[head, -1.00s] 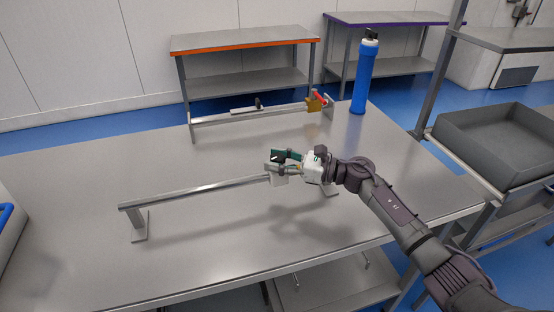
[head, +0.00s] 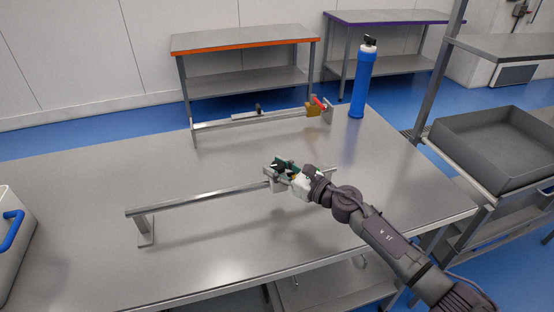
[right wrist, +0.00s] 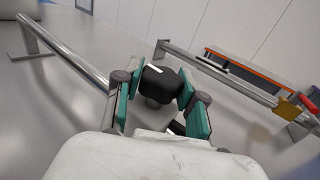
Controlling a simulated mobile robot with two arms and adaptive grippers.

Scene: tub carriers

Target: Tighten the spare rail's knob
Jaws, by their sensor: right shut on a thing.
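A black knob (right wrist: 158,82) with a white mark on top sits between the teal fingers of my right gripper (right wrist: 160,97) in the right wrist view. My right gripper is shut on it. In the head view the same gripper (head: 284,167) is at the right end of the near rail (head: 200,199), above a pale grey block (head: 273,184) on that rail. The gripper mostly hides the knob there. The near rail also runs along the left of the right wrist view (right wrist: 66,55). My left gripper is not in view.
The far rail (head: 225,123) carries a flat plate with a small black knob (head: 258,109) and a yellow block (head: 313,110) with a red lever. A white tub (head: 15,250) with a blue handle is at the left. The table between the rails is clear.

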